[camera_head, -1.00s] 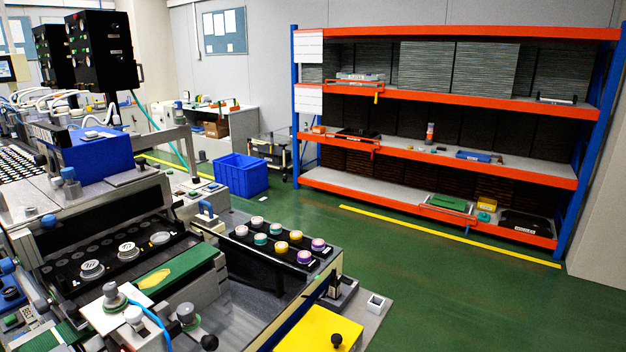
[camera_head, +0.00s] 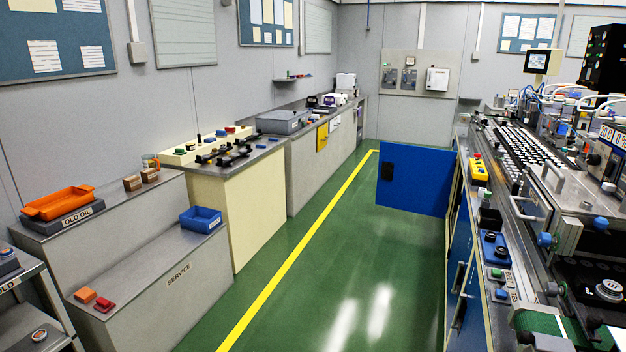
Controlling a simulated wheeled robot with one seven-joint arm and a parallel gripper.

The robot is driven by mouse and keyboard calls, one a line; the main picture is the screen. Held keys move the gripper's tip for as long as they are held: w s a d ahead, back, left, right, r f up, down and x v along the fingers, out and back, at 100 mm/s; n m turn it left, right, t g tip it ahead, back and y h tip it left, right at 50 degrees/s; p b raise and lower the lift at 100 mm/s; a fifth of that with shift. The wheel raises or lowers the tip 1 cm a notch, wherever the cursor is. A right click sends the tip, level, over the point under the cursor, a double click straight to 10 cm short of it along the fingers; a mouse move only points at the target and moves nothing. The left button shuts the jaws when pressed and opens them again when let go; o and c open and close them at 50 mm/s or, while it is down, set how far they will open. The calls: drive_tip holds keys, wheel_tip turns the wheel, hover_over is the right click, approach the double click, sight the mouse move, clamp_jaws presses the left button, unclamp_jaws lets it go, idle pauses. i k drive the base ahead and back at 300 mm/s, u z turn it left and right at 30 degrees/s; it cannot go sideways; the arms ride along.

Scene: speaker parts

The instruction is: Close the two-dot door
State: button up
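A blue door (camera_head: 414,180) stands open on the right side of the aisle, swung out from the machine's row of blue cabinet fronts. It has a dark handle or latch near its left edge. No dots can be made out on it at this distance, so I cannot tell if it is the two-dot door. Another blue cabinet front (camera_head: 459,272) with dark handles runs along the machine nearer to me. My gripper is not in view.
The green floor (camera_head: 345,265) of the aisle is clear, with a yellow line (camera_head: 290,262) along its left side. A grey service bench (camera_head: 150,285) and a cream cabinet (camera_head: 232,200) line the left. The machine (camera_head: 530,200) with its controls lines the right.

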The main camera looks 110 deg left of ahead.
sight(413, 179)
drive_tip(key=u, duration=0.25)
drive_tip(key=i, duration=5.05)
drive_tip(key=u, duration=2.7)
drive_tip(key=i, duration=7.85)
